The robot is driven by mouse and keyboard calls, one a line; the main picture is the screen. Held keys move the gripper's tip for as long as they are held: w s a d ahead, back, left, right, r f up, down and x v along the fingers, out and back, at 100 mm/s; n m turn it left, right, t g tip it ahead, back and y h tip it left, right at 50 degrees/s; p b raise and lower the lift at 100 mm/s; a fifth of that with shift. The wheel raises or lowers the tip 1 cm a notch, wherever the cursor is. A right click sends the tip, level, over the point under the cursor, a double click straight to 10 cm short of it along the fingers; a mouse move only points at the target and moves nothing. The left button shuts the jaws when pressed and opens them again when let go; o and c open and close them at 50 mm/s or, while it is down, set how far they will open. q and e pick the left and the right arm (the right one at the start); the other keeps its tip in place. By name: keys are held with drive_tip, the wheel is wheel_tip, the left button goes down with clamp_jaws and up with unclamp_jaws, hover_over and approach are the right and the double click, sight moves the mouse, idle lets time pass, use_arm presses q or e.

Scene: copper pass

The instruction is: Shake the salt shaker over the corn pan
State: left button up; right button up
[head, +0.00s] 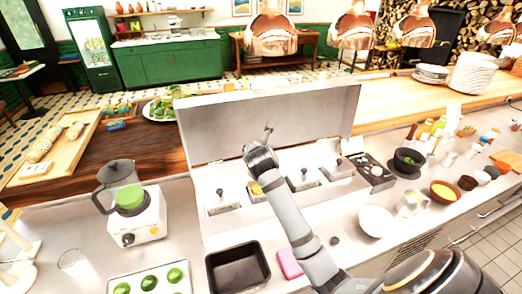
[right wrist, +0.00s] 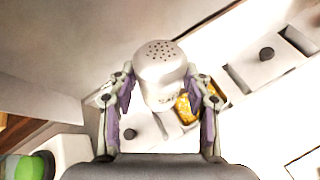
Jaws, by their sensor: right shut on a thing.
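The salt shaker (right wrist: 160,75) is a pale metal cylinder with a holed cap, seen in the right wrist view. My right gripper (right wrist: 160,92) is shut on it, one finger on each side, and the holed cap shows at the far end. The corn pan (right wrist: 185,110) shows behind and below the shaker, with yellow corn partly hidden by the shaker and a finger. In the head view the corn pan (head: 255,188) is a small yellow patch in the row of lidded pans, partly covered by my right arm. My left gripper is not in view.
A raised steel lid (head: 210,120) stands behind the pans. Lidded pans (head: 304,177) flank the corn. A black tray (head: 238,290), a blender (head: 128,200) and a white bowl (head: 376,221) stand on the counter nearby. Copper lamps (head: 271,32) hang above.

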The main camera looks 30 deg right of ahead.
drive_tip(key=a+n+h+p, duration=0.1)
drive_tip(key=a+r+n+h+p, duration=0.1)
drive_tip(key=shift+w+r+p, duration=0.2)
drive_tip(key=shift+r+p, duration=0.1)
drive_tip(key=shift+p, duration=0.05)
drive_tip(key=shift+a+n+h, duration=0.1)
drive_tip(key=shift+n+h, duration=0.2)
drive_tip(key=shift+h, duration=0.1)
drive_tip(key=shift+w+f, duration=0.1)
drive_tip(key=shift+f, duration=0.05)
